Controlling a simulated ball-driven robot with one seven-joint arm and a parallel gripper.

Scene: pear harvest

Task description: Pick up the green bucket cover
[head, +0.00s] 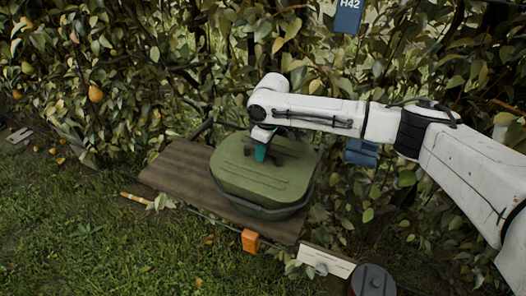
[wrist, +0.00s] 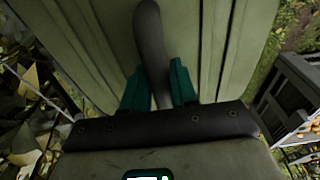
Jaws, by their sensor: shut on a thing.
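The green bucket cover (head: 262,178) is a ribbed, rounded lid. It sits over the bucket (head: 265,211), of which only a dark rim and handle edge show below it. My gripper (head: 262,153) is over the far middle part of the cover. In the wrist view the teal fingers (wrist: 159,88) are closed on the dark handle (wrist: 152,45) that runs across the cover (wrist: 100,45). I cannot tell whether the cover is lifted off the bucket.
The bucket stands on a brown wooden board (head: 175,178). An orange block (head: 250,241) and a white label (head: 327,262) are at its front. A dark round lid (head: 372,281) is at the bottom right. Pear foliage (head: 180,60) is close behind. Grass (head: 120,245) lies at left.

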